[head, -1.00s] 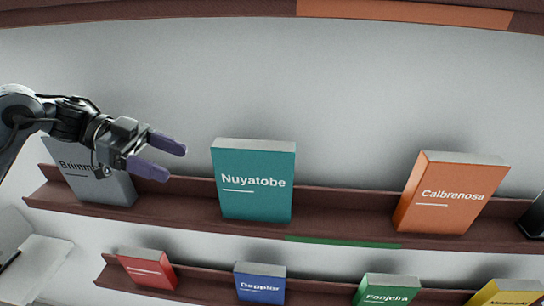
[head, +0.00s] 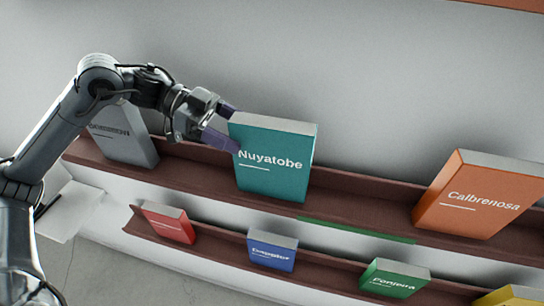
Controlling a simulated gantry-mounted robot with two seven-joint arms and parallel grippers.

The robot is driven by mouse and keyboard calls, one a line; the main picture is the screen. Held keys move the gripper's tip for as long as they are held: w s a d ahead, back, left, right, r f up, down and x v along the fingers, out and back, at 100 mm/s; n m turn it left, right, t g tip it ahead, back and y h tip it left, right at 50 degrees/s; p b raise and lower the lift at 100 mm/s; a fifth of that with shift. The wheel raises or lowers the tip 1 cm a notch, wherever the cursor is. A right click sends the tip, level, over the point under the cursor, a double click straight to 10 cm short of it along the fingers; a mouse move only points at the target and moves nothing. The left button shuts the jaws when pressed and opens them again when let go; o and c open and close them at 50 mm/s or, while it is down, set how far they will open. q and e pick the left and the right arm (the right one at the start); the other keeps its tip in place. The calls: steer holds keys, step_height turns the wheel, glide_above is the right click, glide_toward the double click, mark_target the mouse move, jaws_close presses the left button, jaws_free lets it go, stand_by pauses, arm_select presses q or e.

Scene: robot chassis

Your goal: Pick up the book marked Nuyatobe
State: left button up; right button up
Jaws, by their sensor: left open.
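The teal book marked Nuyatobe (head: 275,175) stands upright on the brown upper shelf, its cover facing me. My left gripper (head: 230,127) is open at the book's upper left edge. One purple finger shows in front of the cover's left edge, and the other is at the book's top left corner, partly hidden behind it. I cannot tell whether either finger touches the book. My right gripper is not in view.
A grey book (head: 130,140) stands left on the upper shelf (head: 350,195), partly behind my arm. An orange book (head: 475,195) stands to the right. The lower shelf holds red (head: 170,223), blue (head: 272,252), green (head: 395,278) and yellow books. Wall space above is clear.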

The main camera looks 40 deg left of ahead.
mark_target(252, 139)
arm_select(q)
steer(key=p+x, duration=0.1)
steer(key=x, duration=0.2)
steer(key=shift+d+r, duration=0.1)
steer(key=shift+d, duration=0.15)
steer(key=shift+w+d+f+p, duration=0.15)
steer(key=shift+d+f+p, duration=0.1)
steer(key=shift+d+p, duration=0.1)
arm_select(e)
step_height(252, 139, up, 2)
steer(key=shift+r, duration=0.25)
arm_select(q)
jaws_close()
steer(key=shift+r, duration=0.1)
